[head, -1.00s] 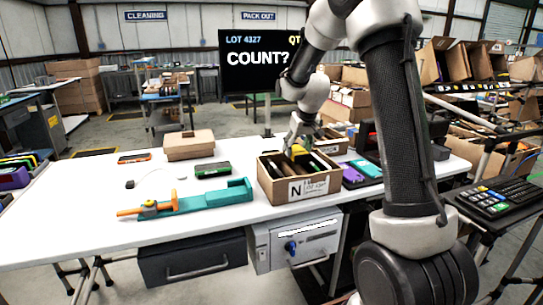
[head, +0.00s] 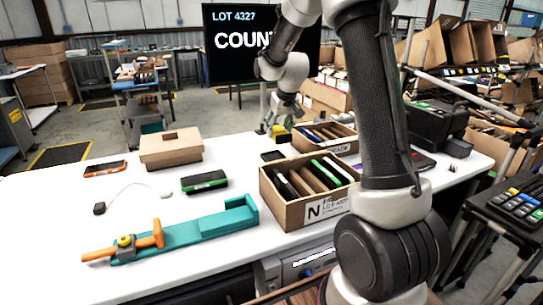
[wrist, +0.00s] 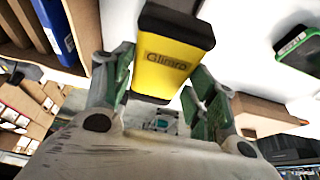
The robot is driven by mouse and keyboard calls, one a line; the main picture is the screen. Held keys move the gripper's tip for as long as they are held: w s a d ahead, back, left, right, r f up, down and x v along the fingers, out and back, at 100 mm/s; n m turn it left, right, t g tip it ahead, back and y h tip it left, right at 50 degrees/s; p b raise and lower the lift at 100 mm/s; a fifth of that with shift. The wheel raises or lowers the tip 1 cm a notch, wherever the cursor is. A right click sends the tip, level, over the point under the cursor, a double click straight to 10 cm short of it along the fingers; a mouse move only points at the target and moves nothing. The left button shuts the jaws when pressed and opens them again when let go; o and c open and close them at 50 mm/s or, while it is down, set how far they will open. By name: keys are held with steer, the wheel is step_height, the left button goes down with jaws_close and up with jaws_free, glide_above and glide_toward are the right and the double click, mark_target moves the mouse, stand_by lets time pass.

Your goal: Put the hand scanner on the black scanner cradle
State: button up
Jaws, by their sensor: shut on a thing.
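My gripper (head: 284,121) is at the far side of the table, behind the front carton. It is shut on a yellow and black thing (head: 281,134), which I take for the hand scanner. In the wrist view the hand scanner (wrist: 172,68) shows a yellow face with dark lettering and a black end, between the green-padded fingers of my gripper (wrist: 160,80). I cannot pick out the black scanner cradle for certain. A small flat black thing (head: 272,156) lies on the table just behind the front carton.
A teal fixture (head: 200,232), a green-edged device (head: 204,182) and a closed brown box (head: 171,150) are on the left. A bulky black unit (head: 435,125) stands at right.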

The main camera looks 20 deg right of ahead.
mark_target(283, 133)
step_height(283, 133, down, 10)
steer(key=shift+w+r, duration=0.1)
steer(key=shift+w, duration=0.05)
stand_by(0.3)
steer(key=o, duration=0.9)
steer(key=v, duration=1.2)
steer(key=s+a+r, duration=0.1)
steer(key=s+r, duration=0.5)
steer(key=s, duration=0.5)
steer(key=s+a+r, duration=0.1)
steer(key=s+r, duration=0.4)
steer(key=s, duration=1.7)
steer(key=shift+s+a+f, duration=0.2)
steer(key=shift+s+f, duration=0.1)
steer(key=shift+s, duration=0.1)
